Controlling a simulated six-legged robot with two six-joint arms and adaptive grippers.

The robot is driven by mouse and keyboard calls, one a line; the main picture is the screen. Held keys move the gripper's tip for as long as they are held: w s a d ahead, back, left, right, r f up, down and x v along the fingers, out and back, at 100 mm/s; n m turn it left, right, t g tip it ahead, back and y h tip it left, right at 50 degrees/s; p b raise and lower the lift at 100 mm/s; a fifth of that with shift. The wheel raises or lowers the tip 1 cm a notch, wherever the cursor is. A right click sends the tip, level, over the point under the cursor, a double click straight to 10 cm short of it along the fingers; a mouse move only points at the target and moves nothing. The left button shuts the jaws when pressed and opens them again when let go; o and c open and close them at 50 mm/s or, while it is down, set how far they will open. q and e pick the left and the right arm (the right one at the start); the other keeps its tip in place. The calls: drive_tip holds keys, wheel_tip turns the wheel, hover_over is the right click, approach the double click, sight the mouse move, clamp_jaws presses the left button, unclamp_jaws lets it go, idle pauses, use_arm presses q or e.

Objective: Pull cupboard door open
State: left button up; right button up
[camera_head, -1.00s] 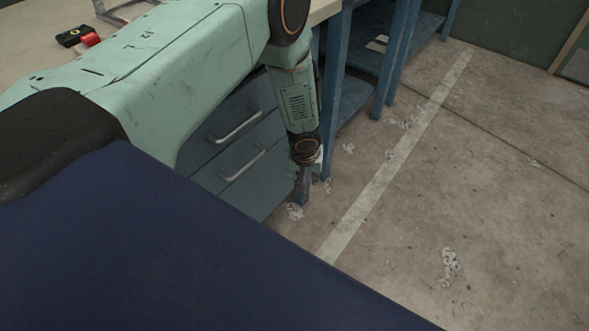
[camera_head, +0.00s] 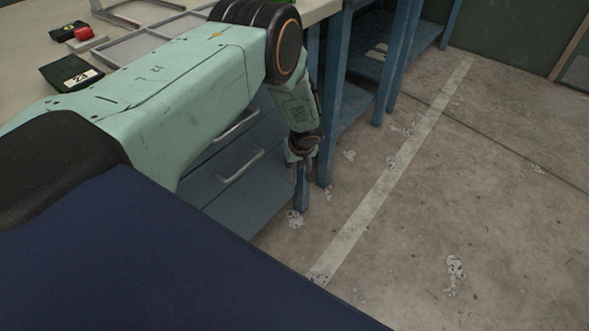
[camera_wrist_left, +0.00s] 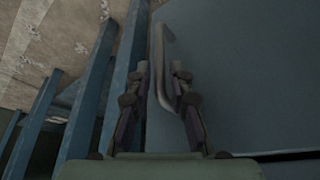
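In the left wrist view a grey bar handle (camera_wrist_left: 160,62) stands on a plain blue-grey panel (camera_wrist_left: 245,75). My left gripper (camera_wrist_left: 159,72) is open, its two fingers on either side of the handle. I cannot tell whether they touch it. In the head view my left gripper (camera_head: 299,165) hangs at the right end of the blue-grey cabinet (camera_head: 262,192), small and partly hidden. Two bar handles show on the cabinet front, an upper one (camera_head: 238,127) and a lower one (camera_head: 240,166). My left arm hides part of the front. My right gripper is not in view.
The worktop (camera_head: 30,50) above holds a grey tray (camera_head: 135,45), a red-and-black item (camera_head: 82,33) and a dark box (camera_head: 70,73). Blue bench legs (camera_head: 335,110) stand right beside my gripper. The concrete floor (camera_head: 480,190) at right is clear.

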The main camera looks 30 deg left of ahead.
use_arm(q)
drive_tip(key=shift+w+a+f, duration=0.2)
drive_tip(key=shift+f, duration=0.45)
clamp_jaws()
